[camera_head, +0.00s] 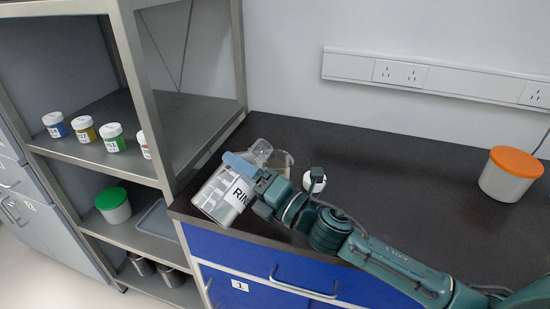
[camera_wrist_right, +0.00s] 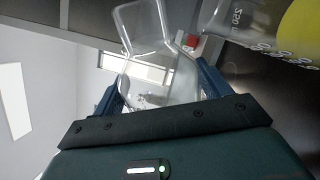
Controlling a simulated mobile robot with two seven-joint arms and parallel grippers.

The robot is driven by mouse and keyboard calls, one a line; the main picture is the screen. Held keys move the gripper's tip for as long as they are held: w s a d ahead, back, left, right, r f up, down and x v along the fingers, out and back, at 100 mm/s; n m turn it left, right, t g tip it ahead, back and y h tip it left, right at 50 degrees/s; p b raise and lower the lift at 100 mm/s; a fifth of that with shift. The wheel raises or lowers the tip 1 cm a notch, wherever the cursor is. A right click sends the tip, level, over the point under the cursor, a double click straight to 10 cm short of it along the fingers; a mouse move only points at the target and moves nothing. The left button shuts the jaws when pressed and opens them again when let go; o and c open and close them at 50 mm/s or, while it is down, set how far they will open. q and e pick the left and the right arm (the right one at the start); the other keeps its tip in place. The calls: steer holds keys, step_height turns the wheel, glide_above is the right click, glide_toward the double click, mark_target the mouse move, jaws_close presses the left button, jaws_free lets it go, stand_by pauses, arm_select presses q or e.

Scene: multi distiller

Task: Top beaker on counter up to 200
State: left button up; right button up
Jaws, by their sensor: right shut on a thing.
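My right gripper (camera_head: 258,178) is shut on a clear glass vessel (camera_wrist_right: 148,65), which sits tilted between the dark blue fingers in the right wrist view. The vessel's clear upper part (camera_head: 262,149) shows behind the gripper in the head view. A clear beaker (camera_head: 284,160) stands on the counter (camera_head: 400,185) just to its right. In the wrist view the beaker (camera_wrist_right: 240,18) shows a 250 mark and yellow contents. I cannot tell its exact level, or whether anything flows from the vessel. My left gripper is not in view.
A small white item with a dark top (camera_head: 315,180) is to the right. An orange-lidded jar (camera_head: 510,175) stands far right. A metal shelf (camera_head: 125,75) bounds the left; the counter's middle is clear.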

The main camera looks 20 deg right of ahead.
steer(key=shift+a+r+m, duration=0.1)
steer(key=shift+r+m, duration=0.2)
steer(key=shift+m, duration=0.5)
stand_by(0.4)
arm_select(q)
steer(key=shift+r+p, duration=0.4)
steer(key=shift+p, duration=0.25)
arm_select(e)
steer(key=shift+w+d+r+m+t+h, duration=0.15)
steer(key=shift+d+r+m, duration=0.15)
steer(key=shift+m, duration=0.2)
steer(key=shift+w+d+r+m+t+h, duration=0.15)
steer(key=shift+r+m, duration=0.15)
steer(key=shift+m, duration=0.2)
arm_select(q)
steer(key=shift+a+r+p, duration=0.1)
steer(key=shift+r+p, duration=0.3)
steer(key=shift+p, duration=0.35)
arm_select(e)
steer(key=shift+r+m+t, duration=0.3)
steer(key=shift+r+m, duration=0.2)
steer(key=shift+m, duration=0.7)
stand_by(1.1)
